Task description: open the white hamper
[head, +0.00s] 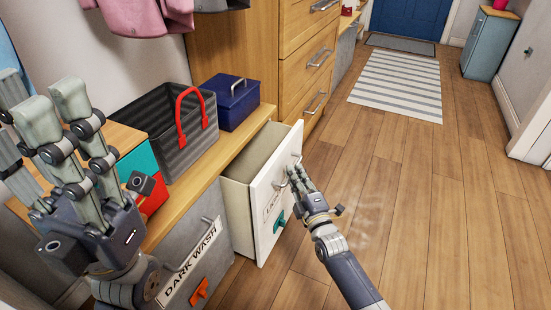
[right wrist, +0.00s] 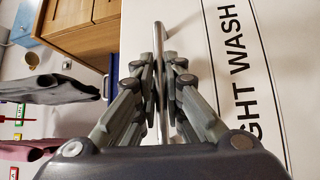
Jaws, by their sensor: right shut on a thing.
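The white hamper (head: 264,207) is a drawer in the low wooden bench, pulled partly out, so its empty-looking pale inside shows. Its front has a metal bar handle, a label and a teal tag (head: 279,222). In the right wrist view the label on the white front (right wrist: 205,60) reads "...GHT WASH". My right gripper (head: 291,178) is shut on the handle; the bar (right wrist: 158,60) runs between its fingers in the right wrist view. My left gripper (head: 58,105) is raised at the left, its fingers apart and nothing seen between them.
A grey hamper (head: 215,258) labelled "DARK WASH" with an orange tag is beside the white one. A grey basket with red handles (head: 165,130) and a blue box (head: 230,102) stand on the bench. Wooden drawers (head: 308,60) rise behind. The wooden floor (head: 410,220) at right is clear.

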